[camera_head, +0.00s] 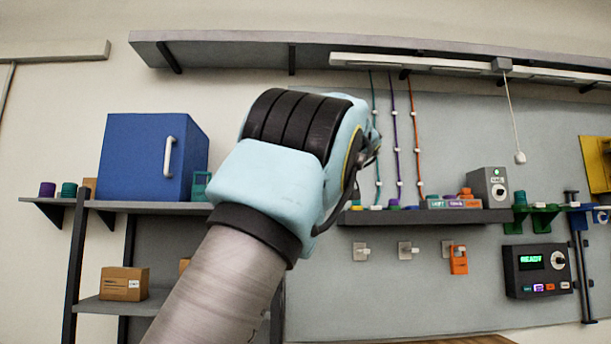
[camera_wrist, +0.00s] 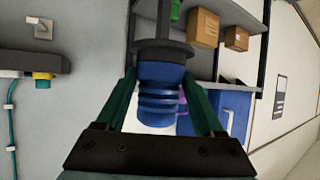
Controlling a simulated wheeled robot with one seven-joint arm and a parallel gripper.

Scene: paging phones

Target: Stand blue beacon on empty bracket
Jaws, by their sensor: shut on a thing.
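My gripper shows in the wrist view (camera_wrist: 165,100), its two green fingers closed on the sides of the blue beacon (camera_wrist: 160,98). The beacon has a ribbed blue body and a dark disc-like end pointing away from the wrist. In the head view my arm hides the fingers and the beacon. Coloured brackets sit at the far right of the wall there: green ones (camera_head: 545,220) and a blue one (camera_head: 601,216). Which bracket is empty is too small to tell.
A blue cabinet (camera_head: 150,158) stands on the left shelf and also shows in the wrist view (camera_wrist: 238,108). A wall shelf (camera_head: 400,217) holds small coloured items. Below it are wall hooks (camera_head: 407,250) and an orange handset (camera_head: 458,262). A dark READY panel (camera_head: 537,270) hangs right.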

